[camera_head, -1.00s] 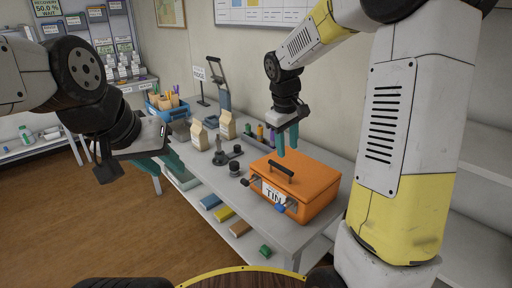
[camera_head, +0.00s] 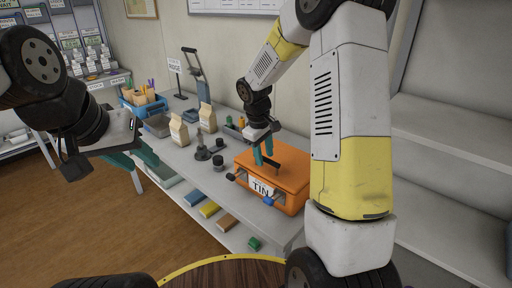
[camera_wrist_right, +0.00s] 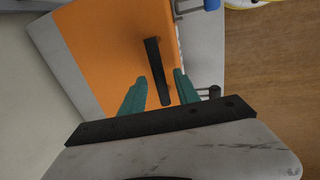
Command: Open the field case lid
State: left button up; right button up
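The orange field case (camera_head: 290,190) stands on the grey bench with its lid shut. It also fills much of the right wrist view (camera_wrist_right: 100,45). A black bar handle (camera_head: 271,168) is on the lid, and a TIN label (camera_head: 261,187) is on the front. A blue-ended latch (camera_head: 268,201) and a dark-ended latch (camera_head: 231,177) stick out at the front. My right gripper (camera_head: 263,157) is open just above the lid. In the right wrist view its teal fingers (camera_wrist_right: 157,90) lie either side of the handle (camera_wrist_right: 157,70), with gaps visible. My left gripper (camera_head: 137,160) is open and empty, left of the bench.
Paper bags (camera_head: 179,130), a dark stand (camera_head: 203,154), a black knob-like piece (camera_head: 218,163) and a blue bin (camera_head: 145,106) stand left of the case. A tall lever device (camera_head: 196,75) is at the back. Coloured boxes lie on the shelf below. Bench front is clear.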

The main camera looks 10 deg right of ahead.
grip_shut()
dwell(1.4)
